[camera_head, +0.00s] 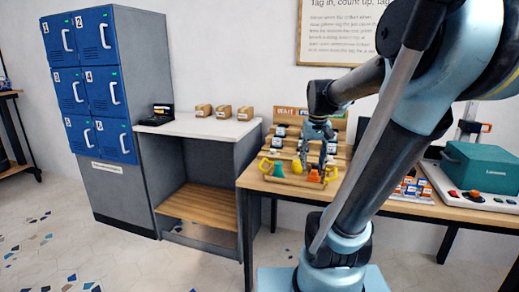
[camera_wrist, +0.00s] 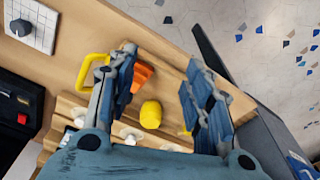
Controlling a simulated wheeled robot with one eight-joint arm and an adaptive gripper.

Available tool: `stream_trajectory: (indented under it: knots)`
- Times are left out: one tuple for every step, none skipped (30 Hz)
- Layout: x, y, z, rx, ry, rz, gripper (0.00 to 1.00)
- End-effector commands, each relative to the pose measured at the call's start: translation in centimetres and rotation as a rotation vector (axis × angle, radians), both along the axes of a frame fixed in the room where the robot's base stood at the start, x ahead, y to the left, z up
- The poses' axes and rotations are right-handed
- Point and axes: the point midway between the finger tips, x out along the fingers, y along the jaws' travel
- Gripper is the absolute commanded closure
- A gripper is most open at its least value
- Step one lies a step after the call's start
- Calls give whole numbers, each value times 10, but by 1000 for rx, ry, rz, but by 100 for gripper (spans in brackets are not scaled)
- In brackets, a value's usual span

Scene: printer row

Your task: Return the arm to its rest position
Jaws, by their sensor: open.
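My arm (camera_head: 385,150) reaches forward over the wooden table. My gripper (camera_head: 315,155) hangs fingers down above the stepped wooden rack at the table's left end. In the wrist view my gripper (camera_wrist: 160,90) has its two fingers wide apart with nothing held between them. A yellow rounded piece (camera_wrist: 151,114) shows in the gap between the fingers, and an orange piece (camera_wrist: 141,76) is partly hidden by the left finger. I cannot tell how far above them the fingertips are.
A teal machine (camera_head: 480,167) is at the right. A grey counter (camera_head: 200,127) with small boxes (camera_head: 224,111) and blue lockers (camera_head: 95,80) stand left. Open floor (camera_head: 60,225) lies front left.

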Motion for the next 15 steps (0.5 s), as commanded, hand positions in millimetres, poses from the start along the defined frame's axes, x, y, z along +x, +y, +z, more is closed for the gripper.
stream_trajectory:
  knots:
    - [-15, 0, -8, 0, -5, -1, 54]
    - [-22, 0, -13, 0, -8, -1, 54]
    - [-32, 1, -19, 1, -13, -2, 54]
    - [-40, 1, -24, 0, -16, -3, 54]
    - [-47, 1, -28, 0, -20, -4, 54]
    - [-56, 1, -35, 0, -25, -5, 54]
    - [-63, 1, -40, 1, -28, -5, 54]
    - [-70, 1, -46, 1, -32, -6, 54]
    - [-78, 1, -53, 1, -36, -7, 54]
    - [-85, 1, -59, 1, -39, -8, 54]
    - [-92, 2, -65, 1, -42, -8, 54]
    - [-100, 2, -73, 2, -47, -9, 54]
    - [-106, 2, -79, 2, -50, -10, 54]
    - [-111, 2, -84, 2, -54, -10, 54]
    - [-118, 2, -91, 1, -58, -11, 54]
